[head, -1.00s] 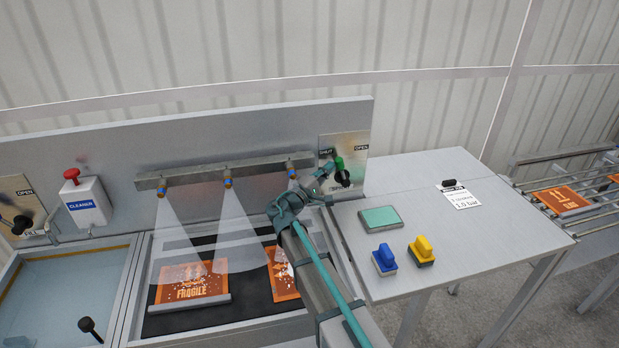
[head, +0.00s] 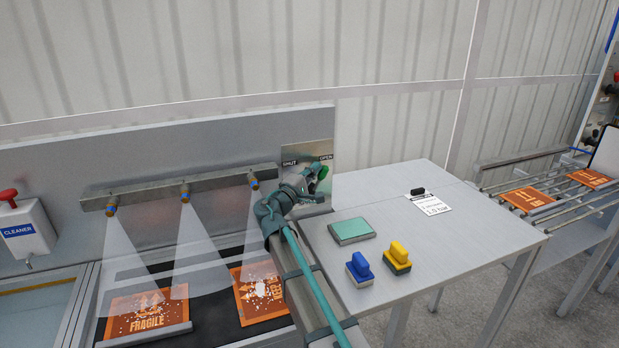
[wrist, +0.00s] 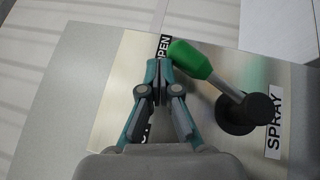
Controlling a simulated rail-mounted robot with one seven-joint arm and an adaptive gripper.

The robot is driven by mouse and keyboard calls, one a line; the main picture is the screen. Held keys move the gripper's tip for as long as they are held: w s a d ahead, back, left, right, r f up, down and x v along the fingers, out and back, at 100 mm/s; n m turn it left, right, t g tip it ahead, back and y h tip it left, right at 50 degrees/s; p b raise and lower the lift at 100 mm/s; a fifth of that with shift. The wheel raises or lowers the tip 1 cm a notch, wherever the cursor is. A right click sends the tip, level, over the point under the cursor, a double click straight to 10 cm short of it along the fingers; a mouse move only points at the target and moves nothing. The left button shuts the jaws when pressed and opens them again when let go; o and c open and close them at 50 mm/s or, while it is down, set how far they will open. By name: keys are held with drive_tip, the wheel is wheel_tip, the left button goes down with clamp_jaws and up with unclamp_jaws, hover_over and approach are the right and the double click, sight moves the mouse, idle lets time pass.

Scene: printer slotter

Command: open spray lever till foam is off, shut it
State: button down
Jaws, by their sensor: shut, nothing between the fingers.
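The spray lever has a green knob (wrist: 190,58) and a black pivot (wrist: 238,112); its knob points towards the OPEN label. The knob also shows in the head view (head: 323,171), on the metal panel (head: 318,148). My gripper (wrist: 163,72) is shut and empty, close beside the knob on its SHUT side; I cannot tell whether they touch. Water cones fall from the three nozzles (head: 111,207). White foam specks lie on the orange FRAGILE plate (head: 147,314) and on a second orange plate (head: 262,290), which has a larger white patch and is partly hidden by my arm.
A side table (head: 450,235) holds a green pad (head: 352,230), a blue-handled tool (head: 359,268), a yellow-handled tool (head: 398,258) and a paper note (head: 432,205). A roller rack (head: 515,180) with orange plates stands at right. A cleaner dispenser (head: 25,235) is at left.

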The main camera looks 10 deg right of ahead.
drive_tip(key=shift+d, duration=0.25)
idle(0.5)
drive_tip(key=s+a+r, duration=0.4)
drive_tip(key=s+a, duration=0.2)
drive_tip(key=s, duration=0.1)
idle(0.3)
drive_tip(key=shift+d, duration=0.1)
